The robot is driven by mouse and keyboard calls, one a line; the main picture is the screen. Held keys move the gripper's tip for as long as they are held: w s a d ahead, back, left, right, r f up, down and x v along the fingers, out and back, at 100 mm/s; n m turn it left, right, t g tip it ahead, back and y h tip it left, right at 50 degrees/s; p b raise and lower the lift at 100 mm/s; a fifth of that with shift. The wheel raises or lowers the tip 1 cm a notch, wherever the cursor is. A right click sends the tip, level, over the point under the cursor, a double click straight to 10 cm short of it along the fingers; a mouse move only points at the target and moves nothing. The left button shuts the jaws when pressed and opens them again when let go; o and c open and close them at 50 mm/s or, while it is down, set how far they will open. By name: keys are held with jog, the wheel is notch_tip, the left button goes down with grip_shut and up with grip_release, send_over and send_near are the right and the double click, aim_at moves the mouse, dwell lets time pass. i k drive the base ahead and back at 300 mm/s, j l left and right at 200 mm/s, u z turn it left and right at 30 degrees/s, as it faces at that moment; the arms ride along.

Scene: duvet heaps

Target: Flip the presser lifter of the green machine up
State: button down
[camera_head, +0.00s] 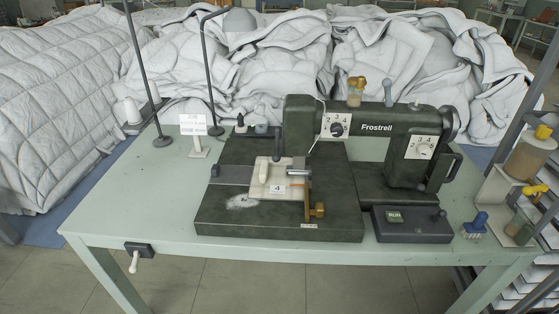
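The dark green machine (375,150), marked "Frostrell", stands on the pale green table (110,215). Its arm runs from a head at the left to a column at the right, with a numbered dial on each. A pale block (263,180) with a tag reading "4" sits on the machine's bed, with a dark upright peg (277,145) at its back. A thin pale lever (318,135) shows beside the left dial. I cannot tell which of these small parts is the presser lifter. My gripper is not in view.
White duvet heaps (275,75) rise behind the table. Thin dark stands (162,140) and a small sign (193,125) are at the left. A bracket with a white handle (134,262) is on the front edge. A rack with jars (527,160) stands at the right.

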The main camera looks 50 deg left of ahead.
aim_at(276, 158)
jog(key=u, duration=2.05)
